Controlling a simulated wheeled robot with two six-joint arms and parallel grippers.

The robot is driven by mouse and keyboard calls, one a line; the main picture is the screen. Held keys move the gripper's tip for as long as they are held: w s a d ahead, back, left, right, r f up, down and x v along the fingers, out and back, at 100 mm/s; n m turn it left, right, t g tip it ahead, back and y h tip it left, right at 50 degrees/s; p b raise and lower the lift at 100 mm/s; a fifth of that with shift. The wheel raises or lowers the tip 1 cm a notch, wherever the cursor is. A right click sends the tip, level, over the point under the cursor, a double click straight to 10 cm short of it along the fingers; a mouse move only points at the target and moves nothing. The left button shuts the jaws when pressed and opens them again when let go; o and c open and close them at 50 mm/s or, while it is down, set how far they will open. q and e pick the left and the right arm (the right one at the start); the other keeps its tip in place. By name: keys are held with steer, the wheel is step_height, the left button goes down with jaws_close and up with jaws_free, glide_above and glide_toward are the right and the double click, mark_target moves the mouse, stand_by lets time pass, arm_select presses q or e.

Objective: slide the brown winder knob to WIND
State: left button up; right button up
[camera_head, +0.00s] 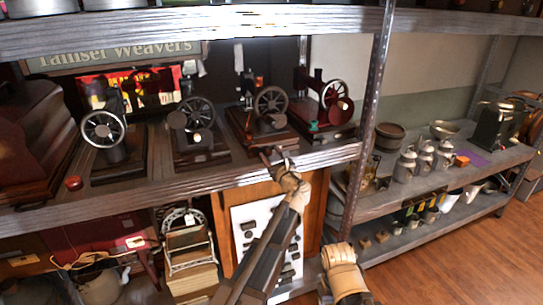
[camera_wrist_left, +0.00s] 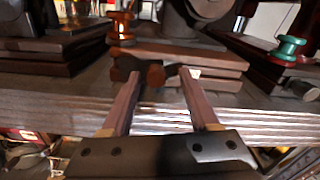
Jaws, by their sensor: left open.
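A brown round knob (camera_wrist_left: 155,75) shows in the left wrist view at the front of a dark wooden base (camera_wrist_left: 190,57), close to the shelf edge. It appears between the tips of my left gripper (camera_wrist_left: 159,75), with a gap on each side. The gripper is open and empty; I cannot tell whether the tips reach as far as the knob. In the head view my left gripper (camera_head: 273,157) is at the front edge of the upper shelf, below a hand-wheel machine (camera_head: 270,102). A small pale mark (camera_wrist_left: 195,73) is by the right finger; no WIND lettering is readable.
Other hand-wheel machines (camera_head: 103,130) stand along the shelf (camera_head: 180,182). A green spool (camera_wrist_left: 289,48) is at the right in the wrist view. A metal post (camera_head: 372,90) rises right of the machines. Free wooden floor (camera_head: 450,260) lies at the lower right.

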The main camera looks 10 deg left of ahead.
arm_select(q)
steer(key=v, duration=0.7)
steer(key=shift+s+d, duration=0.2)
steer(key=shift+s, duration=0.1)
steer(key=s+a+f+n+g+h, duration=0.2)
steer(key=s+a+f+n+g, duration=0.25)
steer(key=s+f+n, duration=0.5)
steer(key=s+a+f+n+g+h, duration=0.25)
steer(key=s+f+n+g, duration=0.35)
steer(key=s+f+n, duration=0.3)
steer(key=s+d+f+n+g+h, duration=0.3)
steer(key=s+d+n+g+h, duration=0.1)
steer(key=s+d, duration=1)
steer(key=d, duration=0.2)
steer(key=shift+d+n+g, duration=0.3)
steer(key=shift+n+g, duration=0.05)
